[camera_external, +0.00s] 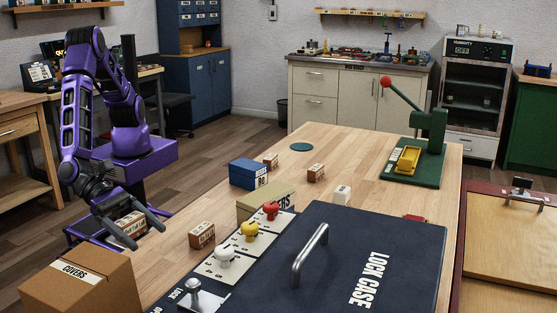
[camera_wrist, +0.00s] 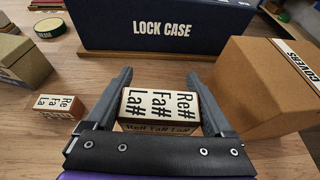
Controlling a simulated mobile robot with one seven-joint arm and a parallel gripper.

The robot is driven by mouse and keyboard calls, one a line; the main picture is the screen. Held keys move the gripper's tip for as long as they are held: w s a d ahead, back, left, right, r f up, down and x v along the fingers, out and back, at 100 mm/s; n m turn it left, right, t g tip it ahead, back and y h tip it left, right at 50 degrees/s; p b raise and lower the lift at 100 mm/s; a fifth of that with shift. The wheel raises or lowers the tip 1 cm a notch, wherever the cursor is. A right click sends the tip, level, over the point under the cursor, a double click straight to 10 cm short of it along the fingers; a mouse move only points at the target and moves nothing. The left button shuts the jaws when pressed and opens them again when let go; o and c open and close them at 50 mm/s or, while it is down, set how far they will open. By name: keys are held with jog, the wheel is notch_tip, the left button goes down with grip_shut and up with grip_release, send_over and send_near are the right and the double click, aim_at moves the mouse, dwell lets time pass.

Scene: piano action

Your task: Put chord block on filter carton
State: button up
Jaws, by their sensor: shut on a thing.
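My gripper (camera_external: 148,236) is shut on a chord block (camera_external: 131,223), a small brown block with pale label faces. In the wrist view this chord block (camera_wrist: 160,107) reads "Re# Fa# La#" and sits between the two fingers of my gripper (camera_wrist: 162,85). It is low over the left side of the table; I cannot tell whether it touches the wood. An olive carton (camera_external: 252,205) with a label ending in "ERS", likely the filter carton, stands mid-table beyond a similar loose block. Part of an olive box (camera_wrist: 14,70) shows at the wrist view's left edge.
A cardboard COVERS box (camera_external: 82,285) stands close beside my gripper. A similar block (camera_external: 202,234) marked "Re Fa La" in the wrist view (camera_wrist: 58,105) lies nearby. The dark LOCK CASE (camera_external: 340,255) fills the near right. A blue box (camera_external: 246,174) stands behind the olive carton.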

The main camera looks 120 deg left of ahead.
jog(key=w+a+r+n+y, duration=0.25)
jog(key=w+a, duration=0.25)
jog(key=a, duration=0.6)
jog(key=w+a+r+n+g+y+b, duration=0.1)
jog(key=w+a+r+y, duration=0.3)
jog(key=a, duration=0.8)
jog(key=w+a+r+n+h, duration=0.1)
jog(key=w+a+r+n, duration=0.1)
jog(key=w+a, duration=0.65)
jog(key=b, duration=0.1)
send_over(279, 193)
jog(key=shift+y, duration=0.35)
notch_tip(279, 193, down, 5)
jog(key=shift+f+b, duration=0.75)
jog(key=shift+f, duration=1.65)
jog(key=o, duration=1.1)
